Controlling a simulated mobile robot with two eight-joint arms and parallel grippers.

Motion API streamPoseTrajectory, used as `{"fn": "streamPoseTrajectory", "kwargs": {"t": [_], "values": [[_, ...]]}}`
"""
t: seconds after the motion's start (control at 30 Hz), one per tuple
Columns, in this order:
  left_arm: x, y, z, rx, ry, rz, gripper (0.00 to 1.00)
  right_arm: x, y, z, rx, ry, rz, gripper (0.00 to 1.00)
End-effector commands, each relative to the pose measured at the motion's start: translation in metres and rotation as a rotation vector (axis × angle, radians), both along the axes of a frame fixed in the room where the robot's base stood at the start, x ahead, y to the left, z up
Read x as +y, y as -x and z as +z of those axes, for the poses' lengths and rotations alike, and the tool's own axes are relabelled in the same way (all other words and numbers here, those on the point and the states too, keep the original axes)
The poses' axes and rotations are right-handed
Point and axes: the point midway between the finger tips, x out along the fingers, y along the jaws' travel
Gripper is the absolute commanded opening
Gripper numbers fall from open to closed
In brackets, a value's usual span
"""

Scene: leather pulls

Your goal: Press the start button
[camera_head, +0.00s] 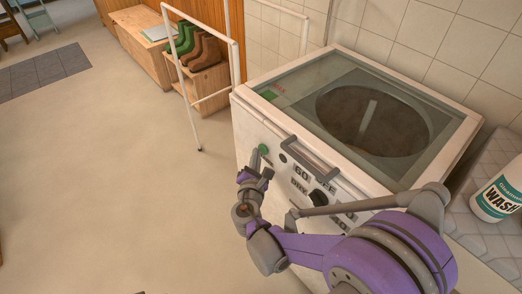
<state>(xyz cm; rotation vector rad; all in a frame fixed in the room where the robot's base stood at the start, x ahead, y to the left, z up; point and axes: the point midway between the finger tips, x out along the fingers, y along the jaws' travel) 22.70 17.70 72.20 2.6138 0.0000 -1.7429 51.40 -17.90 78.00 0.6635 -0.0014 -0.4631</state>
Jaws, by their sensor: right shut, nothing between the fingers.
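The white machine (240,125) stands at the right, with a dark round window in its top. On the left of its front panel is a round green button (263,149); its label, if any, is too small to read. My right gripper (257,172) is shut and empty, just below the green button in the picture, with a small visible gap between them. Whether it is near the panel in depth is hard to tell. My purple right arm crosses the lower right and hides part of the front panel. My left gripper is not in view.
The panel also carries a small dark knob (283,158), a black dial (318,198) and a grey handle (310,157). A wash bottle (497,195) stands on the grey surface at right. A white rail (236,62) and boots (203,52) are behind; floor at left is clear.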

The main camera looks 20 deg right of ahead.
Motion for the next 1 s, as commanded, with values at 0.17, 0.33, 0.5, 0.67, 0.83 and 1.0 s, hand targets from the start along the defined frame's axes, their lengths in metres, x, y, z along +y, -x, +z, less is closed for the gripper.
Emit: {"fn": "streamPoseTrajectory", "kwargs": {"t": [0.17,0.33,0.5,0.67,0.83,1.0], "values": [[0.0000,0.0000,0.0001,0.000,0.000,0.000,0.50,-0.0065,-0.0021,0.0000,0.000,0.000,-0.001,0.00],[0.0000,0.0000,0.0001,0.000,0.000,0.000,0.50,-0.0085,-0.0029,0.0001,0.000,0.000,-0.001,0.00],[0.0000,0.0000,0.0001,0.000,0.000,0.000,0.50,-0.0086,-0.0030,0.0002,0.000,0.001,-0.003,0.00],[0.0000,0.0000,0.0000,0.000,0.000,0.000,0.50,-0.0059,-0.0021,0.0001,0.000,0.000,-0.001,0.00],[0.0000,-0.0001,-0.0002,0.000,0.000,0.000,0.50,-0.0003,0.0001,0.0000,-0.001,0.000,-0.001,0.00],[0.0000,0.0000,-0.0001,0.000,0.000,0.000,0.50,-0.0003,0.0002,0.0000,0.000,0.000,-0.001,0.00]]}}
